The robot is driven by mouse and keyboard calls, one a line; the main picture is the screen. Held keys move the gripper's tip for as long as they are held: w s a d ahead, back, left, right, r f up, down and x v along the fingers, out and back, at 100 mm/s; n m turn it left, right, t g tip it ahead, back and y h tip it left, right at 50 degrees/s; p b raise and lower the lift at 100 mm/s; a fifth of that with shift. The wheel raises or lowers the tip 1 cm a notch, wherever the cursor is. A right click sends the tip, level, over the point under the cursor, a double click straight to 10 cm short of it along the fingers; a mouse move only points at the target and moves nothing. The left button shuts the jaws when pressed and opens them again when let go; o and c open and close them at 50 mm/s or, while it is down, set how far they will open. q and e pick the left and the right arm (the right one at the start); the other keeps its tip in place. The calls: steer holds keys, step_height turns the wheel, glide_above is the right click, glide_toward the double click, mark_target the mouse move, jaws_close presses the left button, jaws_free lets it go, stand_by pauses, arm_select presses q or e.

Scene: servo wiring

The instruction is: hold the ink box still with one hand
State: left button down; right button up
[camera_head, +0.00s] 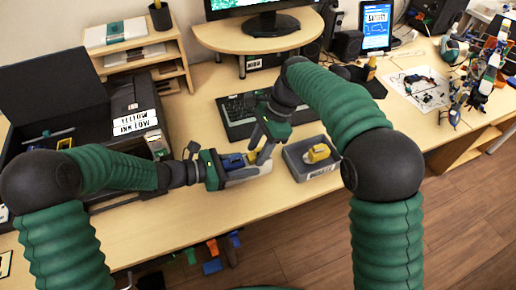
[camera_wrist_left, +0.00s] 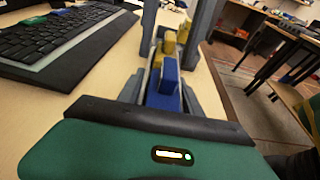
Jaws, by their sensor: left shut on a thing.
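The ink box (camera_head: 294,167) looks like a small open grey box on the desk, right of both grippers, with a yellow cartridge (camera_head: 317,153) in it. My left gripper (camera_head: 250,168) is low over the desk, left of the box and apart from it. It is shut on a blue block (camera_head: 233,161); the blue block (camera_wrist_left: 164,85) also shows between its fingers in the left wrist view, with yellow pieces (camera_wrist_left: 168,45) beyond. My right gripper (camera_head: 261,151) points down close to the left gripper's tips. Its fingers look spread; whether they touch anything is unclear.
A keyboard (camera_head: 240,117) lies behind the grippers. A black printer (camera_head: 125,105) with its lid up stands at the left. A monitor stand (camera_head: 250,40) is at the back. The desk's front edge runs just in front of the grippers and the box.

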steer(key=c, duration=0.4)
steer(key=o, duration=0.9)
steer(key=v, duration=1.2)
steer(key=x, duration=1.2)
